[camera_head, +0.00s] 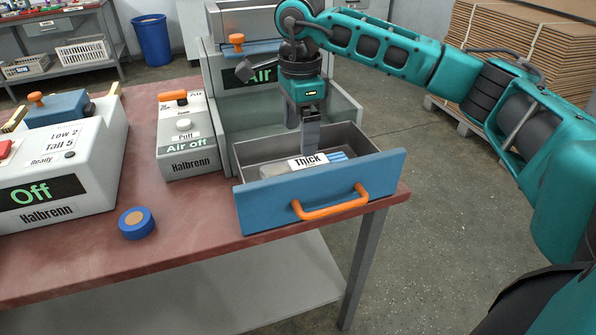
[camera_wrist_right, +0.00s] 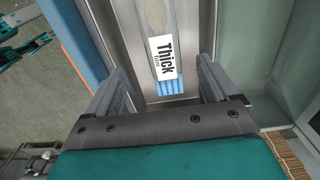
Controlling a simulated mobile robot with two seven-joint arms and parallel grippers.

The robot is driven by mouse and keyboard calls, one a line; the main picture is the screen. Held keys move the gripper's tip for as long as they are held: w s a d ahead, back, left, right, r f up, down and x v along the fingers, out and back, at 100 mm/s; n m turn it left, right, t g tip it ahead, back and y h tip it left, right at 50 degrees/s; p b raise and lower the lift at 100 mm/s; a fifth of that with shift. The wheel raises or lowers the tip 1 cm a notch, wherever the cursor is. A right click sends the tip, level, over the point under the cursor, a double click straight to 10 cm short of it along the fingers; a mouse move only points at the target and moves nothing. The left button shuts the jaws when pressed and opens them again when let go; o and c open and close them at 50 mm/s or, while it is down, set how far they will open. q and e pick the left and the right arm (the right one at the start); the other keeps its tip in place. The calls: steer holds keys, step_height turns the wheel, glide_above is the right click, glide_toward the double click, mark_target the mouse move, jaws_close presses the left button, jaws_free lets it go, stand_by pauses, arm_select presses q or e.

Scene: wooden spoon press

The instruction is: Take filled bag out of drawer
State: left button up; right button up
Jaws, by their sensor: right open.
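The drawer (camera_head: 248,200) with a blue front and orange handle (camera_head: 330,203) is pulled open at the table's right end. In it lies a bag with a white label reading "Thick" (camera_head: 307,162) and a blue striped end (camera_head: 338,157). The right wrist view shows the label (camera_wrist_right: 164,57), the blue stripes (camera_wrist_right: 171,87) and a pale oblong content (camera_wrist_right: 156,15) in the bag. My right gripper (camera_head: 304,150) points down into the drawer above the bag. In the right wrist view its fingers (camera_wrist_right: 163,88) are apart on either side of the bag, with nothing held. My left gripper is out of view.
The grey machine cabinet (camera_head: 215,90) stands right behind the drawer. A "Halbrenn" box reading "Air off" (camera_head: 187,140) and a larger machine reading "Off" (camera_head: 60,175) stand to the left. A blue round puck (camera_head: 136,223) lies on the red tabletop (camera_head: 185,240), whose front is otherwise clear.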

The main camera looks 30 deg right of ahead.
mark_target(298, 164)
step_height(298, 164, down, 8)
steer(key=shift+w+f+b, duration=0.1)
steer(key=shift+w+b, duration=0.05)
steer(key=shift+b, duration=0.3)
steer(key=c, duration=1.1)
steer(key=shift+r, duration=0.2)
steer(key=shift+c, duration=0.2)
